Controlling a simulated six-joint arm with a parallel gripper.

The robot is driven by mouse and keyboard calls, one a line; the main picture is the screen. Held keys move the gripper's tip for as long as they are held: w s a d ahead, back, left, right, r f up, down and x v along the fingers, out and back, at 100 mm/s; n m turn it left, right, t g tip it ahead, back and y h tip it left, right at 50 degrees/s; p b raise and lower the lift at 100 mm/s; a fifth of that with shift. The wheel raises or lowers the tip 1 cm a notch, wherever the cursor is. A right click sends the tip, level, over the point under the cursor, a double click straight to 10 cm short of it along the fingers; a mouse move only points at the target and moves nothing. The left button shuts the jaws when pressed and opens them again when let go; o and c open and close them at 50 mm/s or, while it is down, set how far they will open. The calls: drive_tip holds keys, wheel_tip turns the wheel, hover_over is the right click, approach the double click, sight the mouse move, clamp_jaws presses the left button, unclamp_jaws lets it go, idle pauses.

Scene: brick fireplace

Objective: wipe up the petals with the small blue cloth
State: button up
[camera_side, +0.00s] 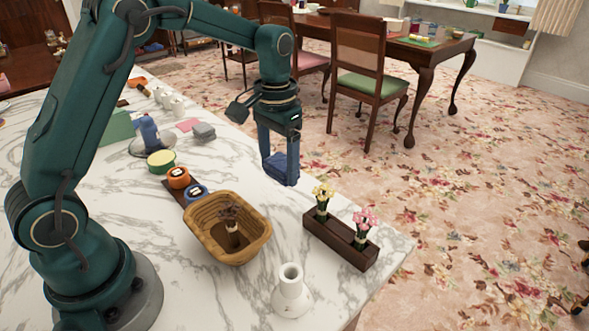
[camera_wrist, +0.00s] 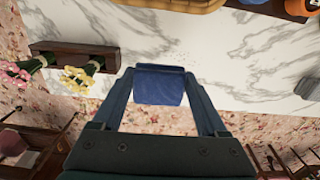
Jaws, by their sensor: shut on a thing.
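My gripper (camera_side: 280,160) is shut on the small blue cloth (camera_side: 284,176). In the side view it hangs near the counter's far edge, to the left of and beyond the dark planter. In the wrist view the folded blue cloth (camera_wrist: 159,86) sits between my two fingers. Tiny dark specks, likely the petals (camera_wrist: 182,54), lie scattered on the white marble just past the cloth in the wrist view. I cannot make out the petals in the side view. I cannot tell whether the cloth touches the marble.
A dark planter (camera_side: 328,243) with yellow and pink flowers stands right of the cloth. A wooden basket (camera_side: 244,208), a white vase (camera_side: 291,293), and orange (camera_side: 179,178) and blue (camera_side: 195,192) containers stand nearer my base. The marble counter (camera_side: 240,157) drops off at its far edge.

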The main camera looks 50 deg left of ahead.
sight(281, 206)
drive_tip(key=shift+f, duration=3.7)
drive_tip(key=shift+a+r, duration=0.3)
drive_tip(key=shift+a, duration=0.1)
drive_tip(key=shift+c, duration=0.6)
drive_tip(key=shift+a+f, duration=0.3)
drive_tip(key=shift+a, duration=0.5)
drive_tip(key=shift+a+r, duration=0.1)
drive_tip(key=shift+a, duration=2.5)
drive_tip(key=shift+d, duration=3.9)
drive_tip(key=shift+a+r, duration=0.1)
drive_tip(key=shift+r, duration=3.9)
